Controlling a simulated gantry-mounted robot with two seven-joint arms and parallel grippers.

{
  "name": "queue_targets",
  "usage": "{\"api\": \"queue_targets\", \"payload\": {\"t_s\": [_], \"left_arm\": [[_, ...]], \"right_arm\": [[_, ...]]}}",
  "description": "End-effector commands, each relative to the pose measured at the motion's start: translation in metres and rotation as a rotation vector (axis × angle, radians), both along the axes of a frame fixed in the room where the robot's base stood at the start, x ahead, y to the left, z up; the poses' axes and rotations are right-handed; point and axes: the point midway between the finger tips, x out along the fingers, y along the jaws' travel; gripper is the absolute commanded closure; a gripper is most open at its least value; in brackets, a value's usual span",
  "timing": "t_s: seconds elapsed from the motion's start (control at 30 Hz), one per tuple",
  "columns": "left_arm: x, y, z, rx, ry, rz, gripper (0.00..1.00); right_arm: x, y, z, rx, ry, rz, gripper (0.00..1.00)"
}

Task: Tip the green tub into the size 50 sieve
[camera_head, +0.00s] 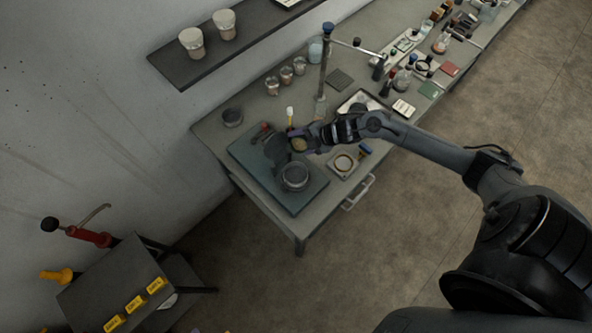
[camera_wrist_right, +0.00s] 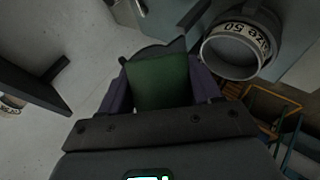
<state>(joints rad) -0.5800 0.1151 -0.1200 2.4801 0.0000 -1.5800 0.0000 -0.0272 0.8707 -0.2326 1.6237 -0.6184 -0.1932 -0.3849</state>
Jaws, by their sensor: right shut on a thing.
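My right gripper (camera_head: 306,136) is over the blue-grey mat on the bench. Its purple fingers are shut on the green tub (camera_wrist_right: 160,82), which shows between them in the right wrist view. In the head view a round tan surface shows by the fingertips; I cannot tell if it is the tub's contents. The size 50 sieve (camera_wrist_right: 234,52), a round grey ring with a "Size 50" label, is to the right of the tub in the wrist view, apart from it. A round grey sieve (camera_head: 294,177) sits on the mat in the head view; its label is unreadable there. My left gripper is not in view.
The mat (camera_head: 311,198) lies at the bench's near end. A clamp stand (camera_head: 324,75) rises just behind my gripper. Several jars stand behind it. A square plate with a ring (camera_head: 343,163) lies to the right. A wall shelf (camera_head: 243,47) holds two lidded pots.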

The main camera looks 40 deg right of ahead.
Motion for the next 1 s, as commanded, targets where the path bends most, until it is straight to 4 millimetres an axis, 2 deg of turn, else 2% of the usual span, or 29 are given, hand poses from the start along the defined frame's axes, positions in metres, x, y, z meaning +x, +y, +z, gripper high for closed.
{"api": "queue_targets", "payload": {"t_s": [1.0], "left_arm": [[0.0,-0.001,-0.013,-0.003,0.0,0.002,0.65]], "right_arm": [[0.003,0.005,0.002,-0.112,-0.068,0.009,0.68]]}}
